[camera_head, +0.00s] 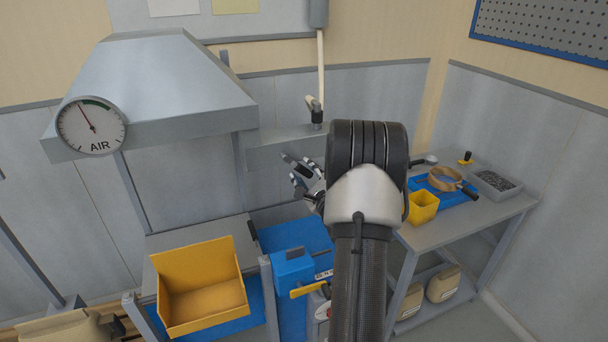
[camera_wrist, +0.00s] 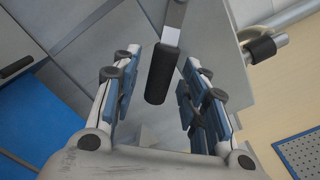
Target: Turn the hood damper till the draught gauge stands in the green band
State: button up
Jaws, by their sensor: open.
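The draught gauge (camera_head: 92,127), a white dial marked AIR, sits on the front of the grey hood (camera_head: 165,80). Its needle points up and left, close to the left end of the green band (camera_head: 97,103) and seemingly just outside it. My gripper (camera_head: 300,172) is open, right of the hood. In the wrist view, a metal lever with a black grip (camera_wrist: 162,75) stands between the open fingers (camera_wrist: 155,105). I see no finger closed on it. I cannot tell for sure that this lever is the damper's; my gripper and arm hide part of that area in the head view.
A pipe with a black collar (camera_head: 317,115) stands above my gripper; a pipe with a black grip (camera_wrist: 262,48) shows in the wrist view. A yellow bin (camera_head: 200,305) is below the hood.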

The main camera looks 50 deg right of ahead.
jog(key=shift+w+d, duration=0.35)
jog(key=shift+w, duration=0.3)
jog(key=shift+c, duration=0.4)
grip_shut()
